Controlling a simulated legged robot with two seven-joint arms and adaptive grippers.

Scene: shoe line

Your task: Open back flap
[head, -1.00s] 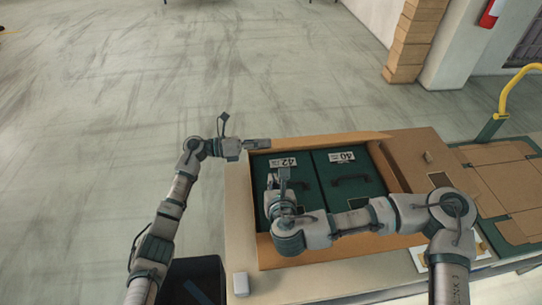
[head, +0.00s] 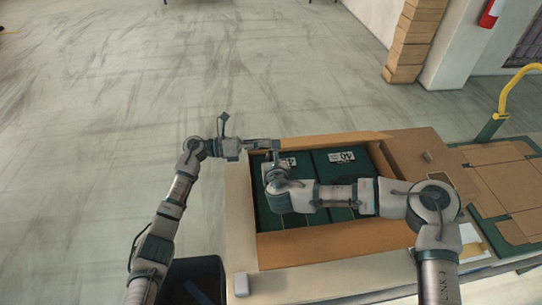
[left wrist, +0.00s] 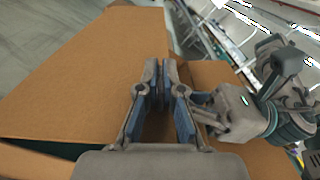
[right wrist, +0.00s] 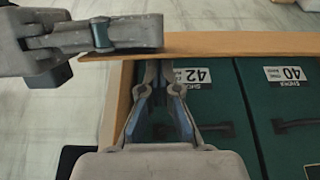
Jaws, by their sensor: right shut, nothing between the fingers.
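The brown carton (head: 258,235) is open at the top and holds two dark green shoe boxes. The back flap (head: 345,138) stands out along its far edge, and its rim also shows in the right wrist view (right wrist: 240,45). My left gripper (head: 277,143) is at the left end of this flap. Its fingers (left wrist: 160,70) are close together in front of brown cardboard; whether cardboard is between them I cannot tell. My right gripper (right wrist: 160,66) is shut and empty, at the inner side of the flap near its left end, close to the left gripper.
The shoe boxes bear labels 42 (right wrist: 198,77) and 40 (right wrist: 287,74) and have dark handles. A brown side flap (head: 430,155) spreads to the right. Flat cardboard (head: 500,180) and a yellow rail (head: 512,85) lie beyond it. Open floor is left and behind.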

